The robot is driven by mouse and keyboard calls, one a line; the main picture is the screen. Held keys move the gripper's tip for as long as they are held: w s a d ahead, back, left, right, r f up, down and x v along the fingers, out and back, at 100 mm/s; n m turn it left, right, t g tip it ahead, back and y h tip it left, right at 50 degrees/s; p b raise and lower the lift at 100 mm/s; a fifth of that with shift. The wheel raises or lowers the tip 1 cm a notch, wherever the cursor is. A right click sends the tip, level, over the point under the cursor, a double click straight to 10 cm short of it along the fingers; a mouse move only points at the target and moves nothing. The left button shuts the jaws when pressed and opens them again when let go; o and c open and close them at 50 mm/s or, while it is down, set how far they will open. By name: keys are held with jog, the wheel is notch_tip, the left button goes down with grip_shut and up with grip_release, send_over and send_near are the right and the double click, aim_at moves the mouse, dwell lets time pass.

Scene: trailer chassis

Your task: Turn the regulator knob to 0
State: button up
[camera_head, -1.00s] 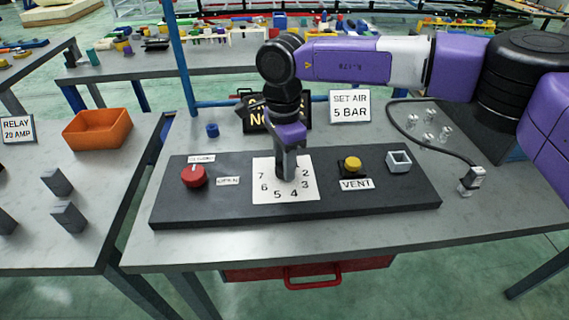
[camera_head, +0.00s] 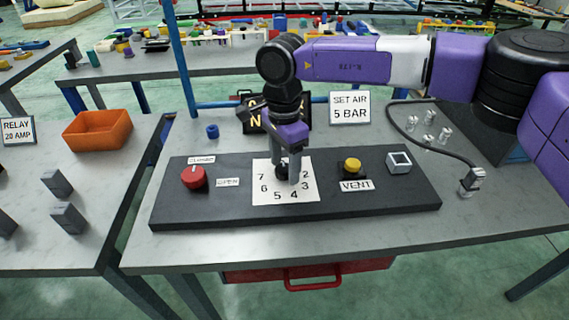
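The regulator dial is a white square plate (camera_head: 263,195) with black digits, set on the dark panel. The digits 2, 3, 4, 5, 6 and 7 show; those at the back are hidden by my gripper. The black regulator knob (camera_head: 282,171) shows partly at the middle of the plate. My gripper (camera_head: 285,174) points down over the plate, with one finger on each side of the knob. I cannot tell whether the fingers press on it. The knob's pointer is not discernible.
The panel (camera_head: 330,205) also carries a red knob (camera_head: 194,177) with CLOSED and OPEN labels, a yellow button (camera_head: 352,165) marked VENT, and a grey square frame (camera_head: 399,162). Behind stands a SET AIR 5 BAR sign (camera_head: 350,107). A cable lies at right.

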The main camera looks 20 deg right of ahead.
aim_at(284, 167)
jog(key=shift+w+r, duration=0.1)
jog(key=shift+r, duration=3.75)
